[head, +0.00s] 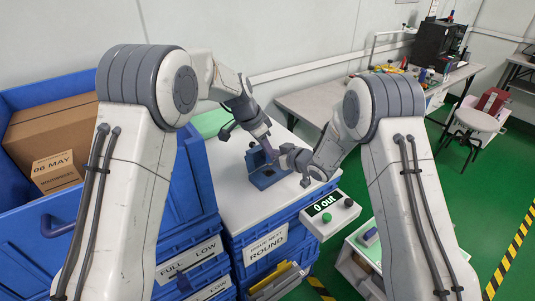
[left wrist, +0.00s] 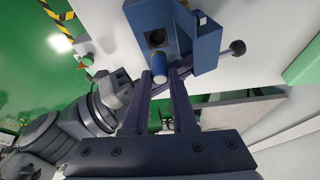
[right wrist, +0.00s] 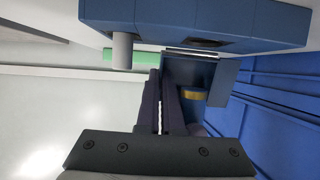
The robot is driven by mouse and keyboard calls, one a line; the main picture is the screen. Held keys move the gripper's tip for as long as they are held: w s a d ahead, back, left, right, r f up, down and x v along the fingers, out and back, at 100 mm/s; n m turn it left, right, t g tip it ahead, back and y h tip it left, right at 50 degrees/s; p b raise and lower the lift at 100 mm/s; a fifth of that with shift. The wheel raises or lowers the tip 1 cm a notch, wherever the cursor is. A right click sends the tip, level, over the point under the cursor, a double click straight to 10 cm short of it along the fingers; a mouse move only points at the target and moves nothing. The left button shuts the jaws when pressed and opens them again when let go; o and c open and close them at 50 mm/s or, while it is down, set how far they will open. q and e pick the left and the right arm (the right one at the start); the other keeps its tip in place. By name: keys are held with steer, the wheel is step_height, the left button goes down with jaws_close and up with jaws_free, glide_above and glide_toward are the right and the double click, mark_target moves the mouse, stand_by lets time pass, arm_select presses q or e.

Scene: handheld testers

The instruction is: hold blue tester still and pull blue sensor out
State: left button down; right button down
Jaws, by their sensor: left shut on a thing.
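The blue tester (head: 264,180) stands on the white tabletop; its blue body, with a dark round socket, also shows in the left wrist view (left wrist: 206,50). My left gripper (head: 268,151) is above it, shut on the blue sensor (left wrist: 159,66), a short cylinder with a pale end. The sensor appears in front of the socket; whether it is still seated is unclear. My right gripper (head: 286,161) is at the tester's right side. In the right wrist view its fingers (right wrist: 161,78) are close together near a blue panel (right wrist: 200,73); their tips' contact is unclear.
A display box (head: 328,208) reading "0 out" with green and dark buttons is at the front right. Blue crates (head: 180,250) and a cardboard box (head: 45,130) stand at the left. A green mat (head: 210,122) lies behind the tester. Bare tabletop (head: 228,160) is left of it.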

steer(key=c, duration=1)
jaws_free()
steer(key=shift+a+r, duration=0.1)
steer(key=shift+a, duration=0.05)
